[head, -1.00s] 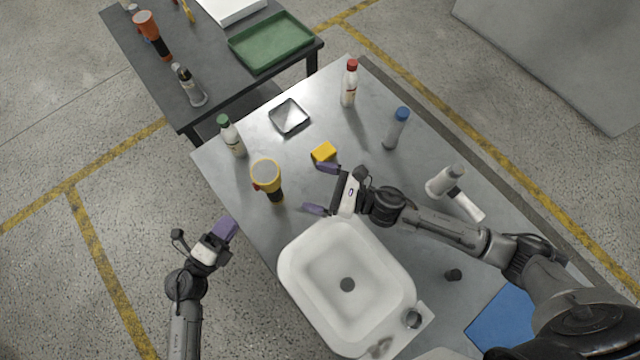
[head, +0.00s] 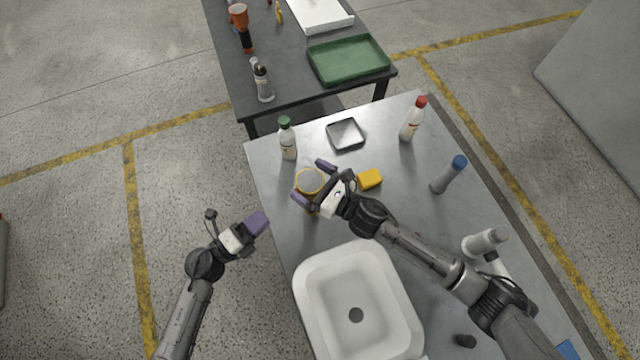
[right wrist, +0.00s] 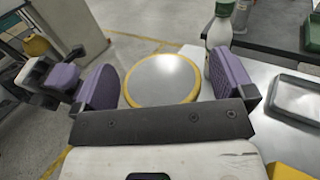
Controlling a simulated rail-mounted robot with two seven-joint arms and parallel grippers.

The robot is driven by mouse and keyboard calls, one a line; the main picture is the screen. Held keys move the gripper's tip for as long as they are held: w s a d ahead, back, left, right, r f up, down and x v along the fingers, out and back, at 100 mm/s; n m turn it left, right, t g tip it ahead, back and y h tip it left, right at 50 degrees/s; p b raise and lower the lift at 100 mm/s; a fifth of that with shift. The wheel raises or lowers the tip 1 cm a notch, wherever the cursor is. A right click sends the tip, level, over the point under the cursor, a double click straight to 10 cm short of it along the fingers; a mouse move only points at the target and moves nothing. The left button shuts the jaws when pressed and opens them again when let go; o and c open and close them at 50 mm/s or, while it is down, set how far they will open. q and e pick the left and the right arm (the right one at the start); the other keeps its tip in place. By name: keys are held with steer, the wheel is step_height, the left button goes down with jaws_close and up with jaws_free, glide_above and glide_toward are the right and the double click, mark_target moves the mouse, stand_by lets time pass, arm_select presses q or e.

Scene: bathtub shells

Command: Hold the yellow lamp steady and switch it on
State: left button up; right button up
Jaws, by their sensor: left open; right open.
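The yellow lamp (head: 309,181) stands on the grey table near its left edge, its round lens facing up. In the right wrist view the lamp's pale lens with its yellow rim (right wrist: 161,80) lies between the two purple fingers. My right gripper (head: 312,182) is open, with its fingers on either side of the lamp head; I cannot tell whether they touch it. It hides part of the lamp's body, and the switch cannot be made out. My left gripper (head: 257,223) is open and empty, off the table's left edge, apart from the lamp.
A green-capped bottle (head: 287,139), a small dark-rimmed tray (head: 345,134) and a yellow block (head: 370,179) are near the lamp. A white basin (head: 312,283) stands in front.

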steer(key=shift+w+a, duration=0.1)
steer(key=shift+a, duration=0.05)
steer(key=shift+c, duration=0.2)
steer(key=c, duration=0.9)
arm_select(q)
jaws_close()
arm_select(e)
steer(key=shift+c, duration=0.3)
stand_by(0.7)
